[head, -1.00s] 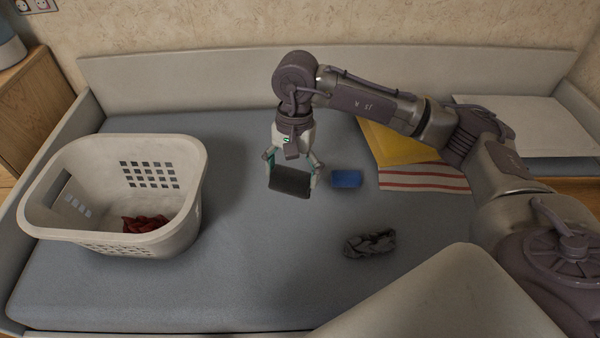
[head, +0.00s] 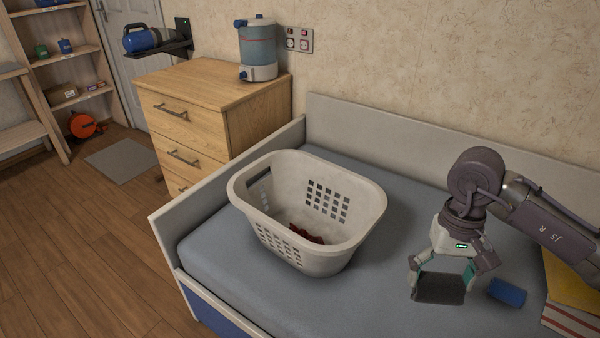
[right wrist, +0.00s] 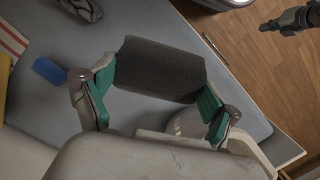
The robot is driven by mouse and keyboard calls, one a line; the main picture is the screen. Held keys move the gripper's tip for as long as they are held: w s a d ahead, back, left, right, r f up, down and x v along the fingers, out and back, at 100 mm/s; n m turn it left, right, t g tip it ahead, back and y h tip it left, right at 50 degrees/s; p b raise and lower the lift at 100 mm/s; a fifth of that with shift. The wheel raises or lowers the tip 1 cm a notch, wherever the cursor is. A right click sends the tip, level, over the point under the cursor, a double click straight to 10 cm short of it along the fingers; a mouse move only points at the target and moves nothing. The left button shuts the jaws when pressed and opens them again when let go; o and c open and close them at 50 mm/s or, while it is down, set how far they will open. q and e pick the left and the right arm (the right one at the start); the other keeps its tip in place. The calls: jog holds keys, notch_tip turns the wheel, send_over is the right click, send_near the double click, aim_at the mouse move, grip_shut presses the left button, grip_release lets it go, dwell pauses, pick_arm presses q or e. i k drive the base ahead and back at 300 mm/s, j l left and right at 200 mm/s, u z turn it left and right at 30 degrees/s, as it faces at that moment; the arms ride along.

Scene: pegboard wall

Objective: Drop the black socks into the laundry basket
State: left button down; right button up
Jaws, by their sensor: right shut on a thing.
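The black socks (head: 440,288), a dark rolled bundle, are between the fingers of my right gripper (head: 441,284), which is shut on them. In the right wrist view the black socks (right wrist: 160,70) span the gap between the green finger pads. The white laundry basket (head: 262,232) stands on the bed to the left of my right gripper, with a clear gap between them in the head view. A red cloth (head: 306,233) lies inside it. What looks like my left gripper (right wrist: 285,21) shows small at the top right of the right wrist view; its fingers are unclear.
A yellow item (head: 572,280) and a striped cloth (head: 570,322) lie at the far right. A wooden dresser (head: 205,115) stands behind the bed's left end.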

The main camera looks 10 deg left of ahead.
aim_at(310, 224)
jog(key=j, duration=0.4)
jog(key=k+j, duration=0.15)
jog(key=j, duration=0.65)
jog(key=i+j, duration=0.55)
jog(key=i, duration=0.3)
